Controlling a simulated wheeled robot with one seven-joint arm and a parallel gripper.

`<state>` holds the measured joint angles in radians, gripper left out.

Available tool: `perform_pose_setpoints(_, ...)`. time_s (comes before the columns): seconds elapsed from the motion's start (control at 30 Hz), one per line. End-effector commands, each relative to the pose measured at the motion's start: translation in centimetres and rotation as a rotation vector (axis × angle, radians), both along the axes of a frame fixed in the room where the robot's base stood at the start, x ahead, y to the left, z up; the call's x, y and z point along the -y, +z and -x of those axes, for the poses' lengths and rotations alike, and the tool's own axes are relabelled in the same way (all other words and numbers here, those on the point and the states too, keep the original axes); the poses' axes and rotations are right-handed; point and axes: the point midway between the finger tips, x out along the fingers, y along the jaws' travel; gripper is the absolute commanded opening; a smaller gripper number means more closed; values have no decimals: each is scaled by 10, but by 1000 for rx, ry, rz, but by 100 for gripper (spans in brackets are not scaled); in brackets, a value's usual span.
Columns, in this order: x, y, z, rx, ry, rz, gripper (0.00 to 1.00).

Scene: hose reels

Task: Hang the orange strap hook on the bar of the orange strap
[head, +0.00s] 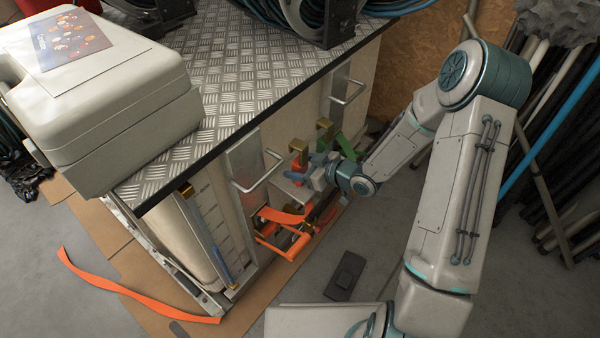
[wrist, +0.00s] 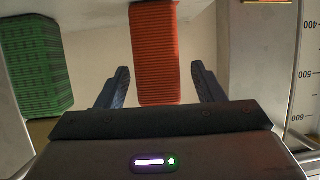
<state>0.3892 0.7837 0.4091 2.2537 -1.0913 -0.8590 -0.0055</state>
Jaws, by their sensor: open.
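My gripper (head: 318,172) is open at the front of the metal-topped cabinet, just below the brass brackets. In the wrist view its two fingers (wrist: 160,82) stand on either side of a ribbed orange strap (wrist: 154,50), with gaps on both sides. The head view shows a small orange part beside the gripper, partly hidden by it. Below, an orange ratchet with a bar-like handle (head: 283,240) and a strip of orange webbing (head: 284,215) sits low on the cabinet front. I cannot make out the strap's hook.
A green strap (wrist: 36,62) hangs left of the gripper in the wrist view. Metal pull handles (head: 262,172) stick out from the cabinet (head: 260,80). A ruler (head: 208,232) is on its front. A loose orange strip (head: 125,292) and a dark object (head: 345,275) lie below.

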Motion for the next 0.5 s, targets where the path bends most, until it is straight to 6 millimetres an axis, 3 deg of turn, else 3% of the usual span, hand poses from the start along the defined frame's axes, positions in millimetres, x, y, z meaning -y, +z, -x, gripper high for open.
perform_pose_setpoints(0.13, -16, -11, -10, 0, 0, 0, 62)
perform_pose_setpoints(0.37, -17, -9, -12, -1, -3, 0, 62)
perform_pose_setpoints(0.5, -17, -9, -12, -1, -1, 1, 26)
